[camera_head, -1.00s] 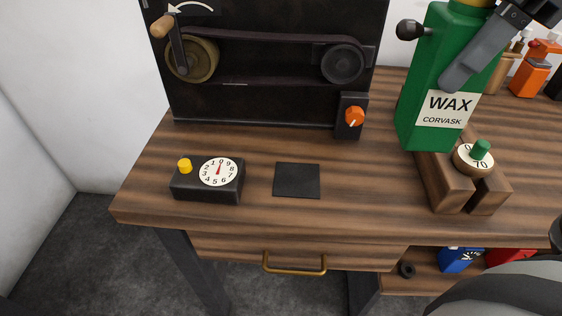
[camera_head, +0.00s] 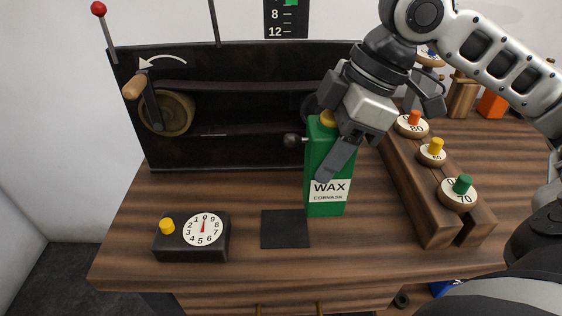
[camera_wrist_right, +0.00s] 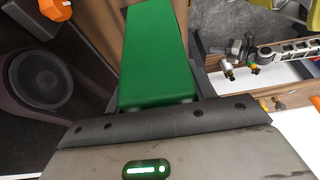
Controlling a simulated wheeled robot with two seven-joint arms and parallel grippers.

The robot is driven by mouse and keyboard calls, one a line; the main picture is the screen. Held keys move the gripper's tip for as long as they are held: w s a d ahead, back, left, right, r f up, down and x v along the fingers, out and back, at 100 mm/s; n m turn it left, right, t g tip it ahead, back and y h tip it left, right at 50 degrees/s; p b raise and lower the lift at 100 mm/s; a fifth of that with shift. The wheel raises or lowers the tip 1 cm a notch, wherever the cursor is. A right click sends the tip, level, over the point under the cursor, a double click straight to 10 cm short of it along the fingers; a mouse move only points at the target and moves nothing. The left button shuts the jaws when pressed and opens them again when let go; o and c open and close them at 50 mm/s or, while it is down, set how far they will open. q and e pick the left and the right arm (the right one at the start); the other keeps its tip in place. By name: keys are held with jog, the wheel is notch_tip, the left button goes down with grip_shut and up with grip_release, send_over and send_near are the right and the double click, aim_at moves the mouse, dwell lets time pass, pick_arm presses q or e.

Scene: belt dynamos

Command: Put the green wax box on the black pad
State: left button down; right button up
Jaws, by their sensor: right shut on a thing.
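The green wax box (camera_head: 322,200), with a white WAX label and a yellow cap, is upright in the head view. My right gripper (camera_head: 328,168) is shut on it from above right. One finger lies across its front; the other is hidden. The box's lower end shows just right of the black pad (camera_head: 285,230); I cannot tell whether it touches the table. The pad lies flat and bare on the wooden bench. The green box (camera_wrist_right: 155,60) also shows between the fingers in the right wrist view. My left gripper is not in view.
A black dial box (camera_head: 192,245) with a yellow button stands left of the pad. The belt machine (camera_head: 240,155) rises behind, with a black knob (camera_head: 292,140) close to the wax box. A wooden rack (camera_head: 425,205) with several numbered discs is at the right.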

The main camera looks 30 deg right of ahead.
jog(key=w+a+f, duration=0.3)
jog(key=w+f, duration=0.2)
jog(key=f, duration=0.4)
jog(key=shift+w+a+f, duration=0.35)
jog(key=shift+f, duration=0.05)
jog(key=o, duration=1.4)
jog(key=shift+f, duration=0.15)
